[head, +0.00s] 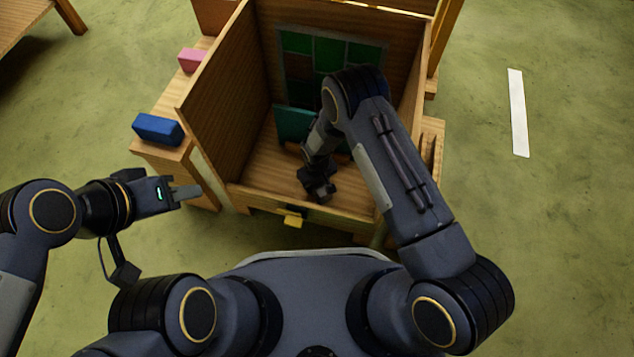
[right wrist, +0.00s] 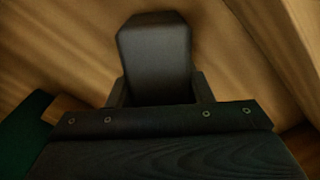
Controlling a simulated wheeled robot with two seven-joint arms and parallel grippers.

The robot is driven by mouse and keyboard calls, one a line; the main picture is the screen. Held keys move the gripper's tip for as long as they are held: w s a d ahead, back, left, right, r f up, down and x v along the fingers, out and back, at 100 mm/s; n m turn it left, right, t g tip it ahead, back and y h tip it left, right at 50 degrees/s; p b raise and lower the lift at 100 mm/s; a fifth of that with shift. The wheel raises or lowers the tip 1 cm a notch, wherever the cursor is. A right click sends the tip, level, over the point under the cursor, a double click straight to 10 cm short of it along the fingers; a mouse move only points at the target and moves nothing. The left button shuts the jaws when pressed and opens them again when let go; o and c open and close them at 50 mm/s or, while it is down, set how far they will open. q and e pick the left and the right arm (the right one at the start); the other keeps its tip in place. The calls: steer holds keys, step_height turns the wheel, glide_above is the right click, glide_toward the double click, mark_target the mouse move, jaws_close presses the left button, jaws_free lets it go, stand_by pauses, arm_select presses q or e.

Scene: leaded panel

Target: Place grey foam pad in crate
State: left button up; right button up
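The open wooden crate (head: 228,115) stands ahead of me. My right arm reaches down into it, and my right gripper (head: 318,190) is low inside, close above or at the crate floor near the front wall. In the right wrist view a dark block-shaped finger (right wrist: 155,58) points at wood; whether a second finger is behind it is hidden. I cannot make out a grey foam pad for certain in either view. My left gripper (head: 187,192) is outside the crate at the left, with light grey tips seen edge-on; I cannot tell their gap.
A panel with green panes (head: 330,50) leans at the crate's back, and a teal sheet (head: 293,123) stands before it. A blue block (head: 158,129) and a pink block (head: 193,60) lie on the wooden bench left of the crate. A white strip (head: 517,112) lies on open floor at right.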

steer(key=o, duration=0.4)
steer(key=shift+r+p, duration=0.3)
step_height(320, 180, up, 12)
steer(key=p, duration=0.4)
steer(key=shift+f, duration=0.1)
steer(key=shift+s+f, duration=0.1)
